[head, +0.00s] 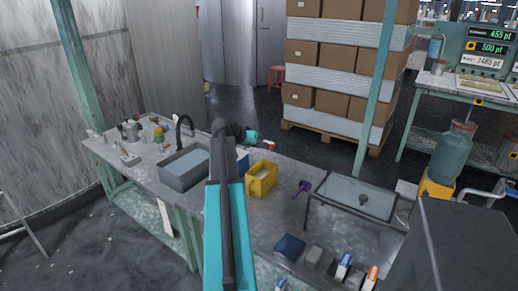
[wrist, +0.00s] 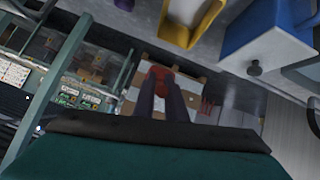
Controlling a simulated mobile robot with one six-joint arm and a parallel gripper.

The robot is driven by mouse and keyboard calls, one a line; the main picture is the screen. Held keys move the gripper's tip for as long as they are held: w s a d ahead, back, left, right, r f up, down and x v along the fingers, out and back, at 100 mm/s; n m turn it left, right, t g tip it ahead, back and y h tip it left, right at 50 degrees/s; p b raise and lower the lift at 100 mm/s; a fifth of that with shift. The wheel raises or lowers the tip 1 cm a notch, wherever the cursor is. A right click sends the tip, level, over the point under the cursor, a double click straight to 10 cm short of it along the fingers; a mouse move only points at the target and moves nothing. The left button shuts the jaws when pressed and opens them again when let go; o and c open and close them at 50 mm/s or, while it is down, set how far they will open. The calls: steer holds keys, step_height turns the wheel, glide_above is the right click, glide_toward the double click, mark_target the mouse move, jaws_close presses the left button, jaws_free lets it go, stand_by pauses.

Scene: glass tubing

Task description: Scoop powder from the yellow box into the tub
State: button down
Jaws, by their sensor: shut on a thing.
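The yellow box (head: 262,180) stands on the workbench just right of my arm in the head view. It also shows at the top of the wrist view (wrist: 188,32), outside my jaws. A purple scoop (head: 303,188) lies on the bench right of the box, apart from my gripper. My gripper (wrist: 162,78) is shut on a small red thing (wrist: 162,72), whose kind I cannot tell. In the head view my gripper is near the bench's back edge, partly hidden by my arm. A dark blue open container (head: 289,246) sits near the front; I cannot tell whether it is the tub.
A grey basin (head: 184,171) with a black tap stands left of my arm. A blue box (wrist: 265,40) is close to my gripper. A glass-topped stand (head: 355,194) is at the right. Small items lie along the front. Stacked cartons (head: 340,55) stand behind the bench.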

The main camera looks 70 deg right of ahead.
steer(key=shift+r+g+h+b, duration=0.4)
steer(key=shift+h+b, duration=0.7)
steer(key=shift+b, duration=2)
steer(key=shift+r+b, duration=0.3)
steer(key=shift+b, duration=0.3)
steer(key=shift+w, duration=0.1)
steer(key=w+a+f+n+t+y+p, duration=0.15)
steer(key=w+a+n+t, duration=0.4)
steer(key=w+a, duration=1.1)
steer(key=w+a+n+t+p, duration=0.2)
steer(key=w+a+n+t, duration=0.4)
steer(key=w+a, duration=1.1)
steer(key=w+a+r+n+t+y+p, duration=0.1)
steer(key=w+a+n+t+y, duration=0.15)
steer(key=w+a, duration=0.65)
steer(key=w+a+n+t+y+p, duration=0.1)
steer(key=w+a+n+t+y, duration=0.2)
steer(key=a, duration=0.9)
steer(key=w+a+r+n+y, duration=0.1)
steer(key=a+n+y, duration=0.1)
steer(key=a, duration=1)
steer(key=w+a+r+n+y+p, duration=0.1)
steer(key=a+n+y, duration=0.1)
steer(key=a, duration=1)
steer(key=shift+w+a+r+n+t+y+p, duration=0.3)
steer(key=shift+w+n+y, duration=0.1)
steer(key=shift+y, duration=0.1)
